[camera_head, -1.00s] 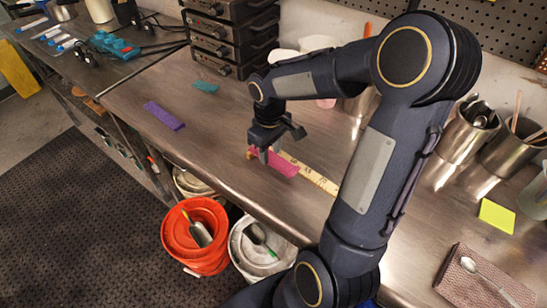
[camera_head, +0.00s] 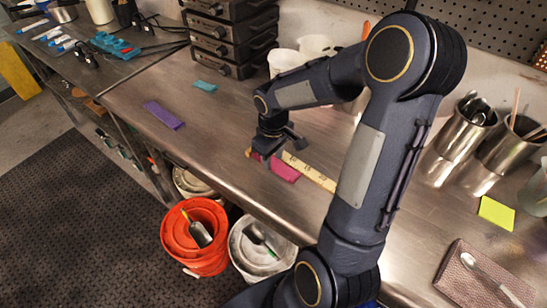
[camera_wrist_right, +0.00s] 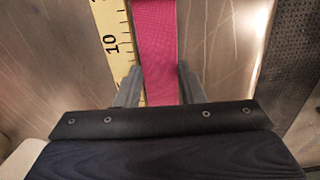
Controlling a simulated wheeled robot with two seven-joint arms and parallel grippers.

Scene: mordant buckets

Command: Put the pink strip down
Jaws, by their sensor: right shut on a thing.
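The pink strip (camera_head: 285,172) is at the middle of the steel bench, beside a yellow measuring tape (camera_head: 318,178). My right gripper (camera_head: 268,160) is over the strip's left part, pointing down and shut on it. In the right wrist view the strip (camera_wrist_right: 155,40) runs up from between the two fingers (camera_wrist_right: 158,88), alongside the tape (camera_wrist_right: 112,45). The strip is on or very close to the bench; I cannot tell whether it touches. My left gripper is not in view.
A purple strip (camera_head: 164,115) and a teal strip (camera_head: 205,86) lie to the left on the bench. Orange (camera_head: 192,245) and white (camera_head: 247,262) buckets stand below the front edge. Steel cups (camera_head: 465,132), a yellow-green note (camera_head: 496,213) and a spoon on a brown pad (camera_head: 460,285) are at right.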

